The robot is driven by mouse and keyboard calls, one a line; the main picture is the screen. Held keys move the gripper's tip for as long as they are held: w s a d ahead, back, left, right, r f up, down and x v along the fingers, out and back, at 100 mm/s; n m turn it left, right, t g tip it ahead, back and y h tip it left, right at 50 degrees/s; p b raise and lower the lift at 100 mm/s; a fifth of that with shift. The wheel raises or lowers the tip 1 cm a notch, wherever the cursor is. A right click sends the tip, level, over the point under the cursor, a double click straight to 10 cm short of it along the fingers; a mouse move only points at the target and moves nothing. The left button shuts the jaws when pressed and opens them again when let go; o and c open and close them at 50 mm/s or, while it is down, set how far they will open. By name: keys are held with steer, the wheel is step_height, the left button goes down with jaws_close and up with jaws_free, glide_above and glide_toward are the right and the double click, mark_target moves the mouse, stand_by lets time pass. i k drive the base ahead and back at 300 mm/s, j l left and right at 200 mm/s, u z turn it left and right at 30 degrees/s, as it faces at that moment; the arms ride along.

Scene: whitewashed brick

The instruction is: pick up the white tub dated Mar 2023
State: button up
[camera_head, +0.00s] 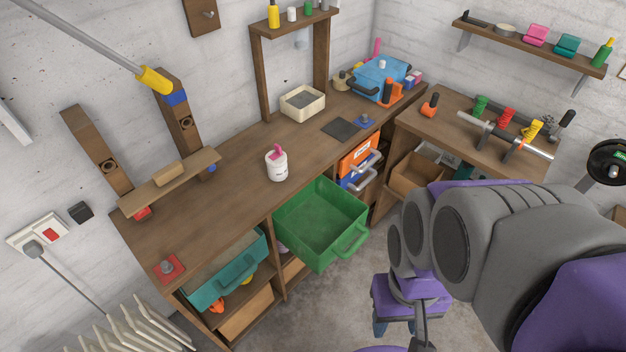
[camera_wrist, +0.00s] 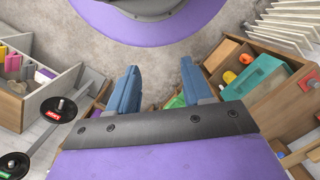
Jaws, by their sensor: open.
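A small white tub (camera_head: 277,166) with a pink top stands upright on the wooden workbench (camera_head: 225,180), near its front edge and just behind the green bin. Its label is too small to read, so I cannot tell the date. The tub does not show in the wrist view. My gripper (camera_wrist: 160,85) is open and empty, its two blue fingers apart. In the head view it hangs low over the floor, right of the green bin and well away from the tub.
A green bin (camera_head: 320,230) juts out in front of the bench below the tub. A cream box (camera_head: 302,103), a dark mat (camera_head: 343,129) and a blue crate (camera_head: 381,79) are farther right. A wooden plank (camera_head: 170,183) lies left. Bare bench surrounds the tub.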

mark_target(276, 170)
steer(key=i+j+u, duration=0.1)
steer(key=u, duration=0.35)
steer(key=i+j+u, duration=0.15)
steer(key=j+u, duration=0.15)
steer(key=u, duration=0.15)
steer(key=i+j+u, duration=0.1)
steer(key=u, duration=0.3)
